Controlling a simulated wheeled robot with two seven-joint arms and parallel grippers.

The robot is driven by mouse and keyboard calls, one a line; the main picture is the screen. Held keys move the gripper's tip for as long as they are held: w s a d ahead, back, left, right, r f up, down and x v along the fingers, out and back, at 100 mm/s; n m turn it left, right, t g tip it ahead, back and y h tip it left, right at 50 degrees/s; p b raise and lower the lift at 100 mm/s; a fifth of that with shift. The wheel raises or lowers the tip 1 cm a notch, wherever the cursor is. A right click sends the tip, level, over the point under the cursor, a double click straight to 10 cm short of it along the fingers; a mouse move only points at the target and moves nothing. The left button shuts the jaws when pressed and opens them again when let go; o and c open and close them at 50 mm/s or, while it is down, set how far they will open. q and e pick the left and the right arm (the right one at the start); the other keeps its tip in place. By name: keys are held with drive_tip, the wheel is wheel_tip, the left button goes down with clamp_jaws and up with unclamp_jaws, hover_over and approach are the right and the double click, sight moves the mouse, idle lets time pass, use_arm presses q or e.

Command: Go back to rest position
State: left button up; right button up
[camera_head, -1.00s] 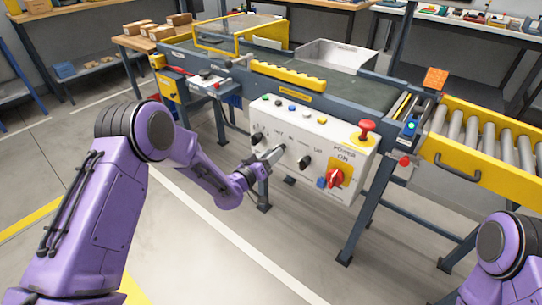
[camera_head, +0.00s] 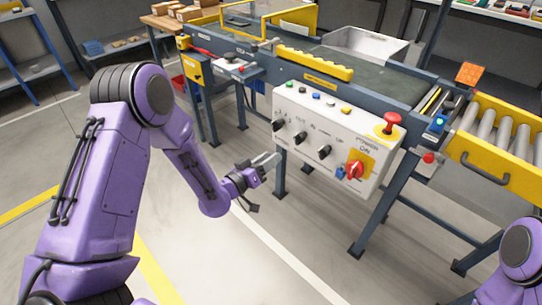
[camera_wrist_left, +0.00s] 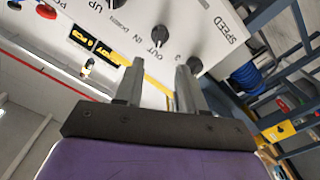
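My left gripper (camera_head: 268,160) is in front of the lower left edge of the white control panel (camera_head: 310,124). Its two fingers stand apart with nothing between them. In the left wrist view the open fingers (camera_wrist_left: 159,68) point toward the panel face (camera_wrist_left: 185,18), with a black knob (camera_wrist_left: 160,34) marked OUT beyond them. The gap between fingers and panel is hard to judge. My right gripper is out of view; only a purple part of my right arm shows at the lower right of the head view.
The panel carries black knobs, a red rotary switch (camera_head: 355,170) and a red mushroom button (camera_head: 391,120). Behind it runs a conveyor (camera_head: 372,84), with a yellow-sided roller section (camera_head: 500,150) at right. Table legs stand below. Floor (camera_head: 235,265) in front is open.

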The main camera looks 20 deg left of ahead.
use_arm(q)
drive_tip(key=s+a+f+n+g+y, duration=0.25)
drive_tip(key=s+f+g+y, duration=0.2)
drive_tip(key=s+f, duration=0.6)
drive_tip(key=s+a+f+n+g+y, duration=0.2)
drive_tip(key=s+a+f+g+y, duration=0.15)
drive_tip(key=s+f+g, duration=0.45)
drive_tip(key=s+f+g+y, duration=0.15)
drive_tip(key=s+f, duration=0.25)
drive_tip(key=s, duration=1.2)
wheel_tip(320, 180, up, 12)
drive_tip(key=p, duration=1.3)
drive_tip(key=shift+s, duration=0.15)
drive_tip(key=shift+a+r, duration=0.1)
